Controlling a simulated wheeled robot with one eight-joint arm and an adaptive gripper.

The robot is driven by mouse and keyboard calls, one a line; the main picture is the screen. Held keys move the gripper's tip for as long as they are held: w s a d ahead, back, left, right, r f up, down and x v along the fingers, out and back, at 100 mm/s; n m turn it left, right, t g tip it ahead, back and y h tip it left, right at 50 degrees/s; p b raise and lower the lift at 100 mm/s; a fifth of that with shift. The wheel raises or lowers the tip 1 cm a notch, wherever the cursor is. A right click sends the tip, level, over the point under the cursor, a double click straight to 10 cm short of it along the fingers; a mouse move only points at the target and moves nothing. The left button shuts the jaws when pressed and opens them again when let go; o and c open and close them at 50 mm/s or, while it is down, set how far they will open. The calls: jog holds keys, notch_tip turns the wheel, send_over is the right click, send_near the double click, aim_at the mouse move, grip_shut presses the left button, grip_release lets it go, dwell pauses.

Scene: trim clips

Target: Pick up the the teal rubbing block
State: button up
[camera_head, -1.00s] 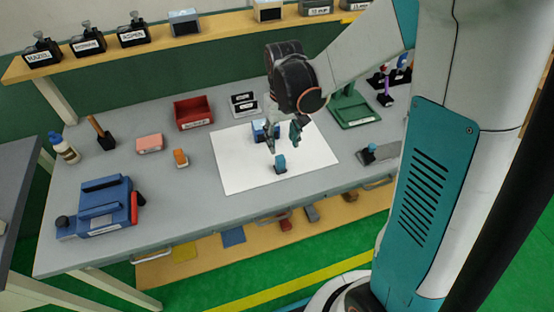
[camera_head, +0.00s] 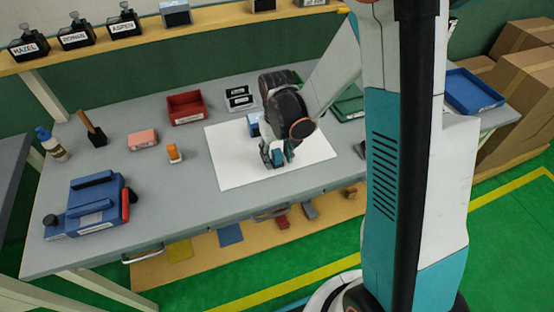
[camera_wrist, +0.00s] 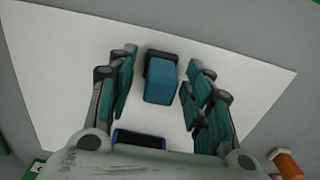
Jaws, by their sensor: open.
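The teal rubbing block (camera_wrist: 160,83) stands on the white sheet (camera_wrist: 60,60) in the wrist view, with a dark part at its far end. My gripper (camera_wrist: 158,88) is open, with its teal-padded fingers on either side of the block and gaps showing to both. In the head view my gripper (camera_head: 277,156) is low over the white sheet (camera_head: 230,172), and the block is mostly hidden by the fingers there. A blue block (camera_head: 254,124) stands behind my gripper on the sheet; a blue-edged thing (camera_wrist: 138,139) shows near the palm in the wrist view.
An orange block (camera_head: 174,153), a pink block (camera_head: 143,139) and a red bin (camera_head: 187,107) lie left of the sheet. A blue tool case (camera_head: 94,205) is at the table's left. A green tray (camera_head: 348,107) is behind right. The sheet's front part is clear.

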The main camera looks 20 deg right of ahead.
grip_shut()
jog(key=shift+r, duration=0.1)
